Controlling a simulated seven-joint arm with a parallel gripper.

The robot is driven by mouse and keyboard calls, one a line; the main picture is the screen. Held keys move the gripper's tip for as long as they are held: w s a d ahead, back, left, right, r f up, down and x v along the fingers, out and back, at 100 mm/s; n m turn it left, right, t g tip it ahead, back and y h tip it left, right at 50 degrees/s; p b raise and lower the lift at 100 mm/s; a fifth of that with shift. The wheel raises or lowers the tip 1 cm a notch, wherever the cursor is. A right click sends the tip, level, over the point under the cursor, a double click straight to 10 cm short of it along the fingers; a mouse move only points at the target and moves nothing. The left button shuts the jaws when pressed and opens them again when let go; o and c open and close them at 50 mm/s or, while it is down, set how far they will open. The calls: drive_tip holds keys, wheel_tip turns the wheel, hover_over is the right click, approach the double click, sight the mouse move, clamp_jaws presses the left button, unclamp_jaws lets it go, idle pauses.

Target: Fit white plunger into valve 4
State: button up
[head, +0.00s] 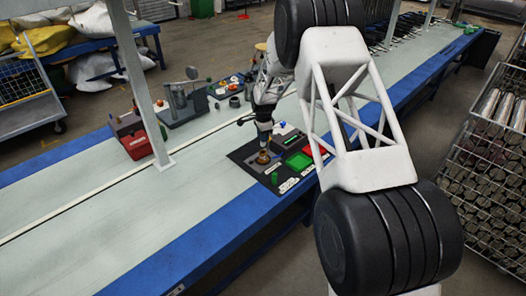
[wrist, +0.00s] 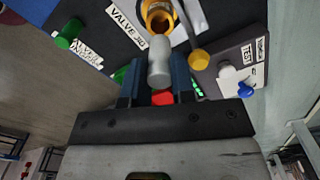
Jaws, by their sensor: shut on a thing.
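My gripper (wrist: 156,85) is shut on a white plunger (wrist: 159,62), a pale rounded cylinder between the two dark blue fingers. In the wrist view the plunger's far end points at the mouth of an amber-brass valve (wrist: 156,8) at the top edge. The plunger's end overlaps the valve's near rim in the picture; I cannot tell whether they touch. In the head view my gripper (head: 264,138) is just above the brass valve (head: 263,158), which stands upright on the dark mat. The plunger is too small to make out there. No number shows on the valve.
The dark mat (head: 241,155) also holds a green tray (head: 298,161), a red tray (head: 318,150) and a small green part (head: 274,178). In the wrist view a yellow knob (wrist: 198,60) and a test unit (wrist: 232,62) with white and blue knobs are close on the right.

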sight(263, 145)
drive_tip(key=shift+f, duration=1.85)
drive_tip(key=shift+f, duration=1.9)
drive_tip(key=shift+f, duration=0.15)
drive_tip(key=shift+f, duration=0.3)
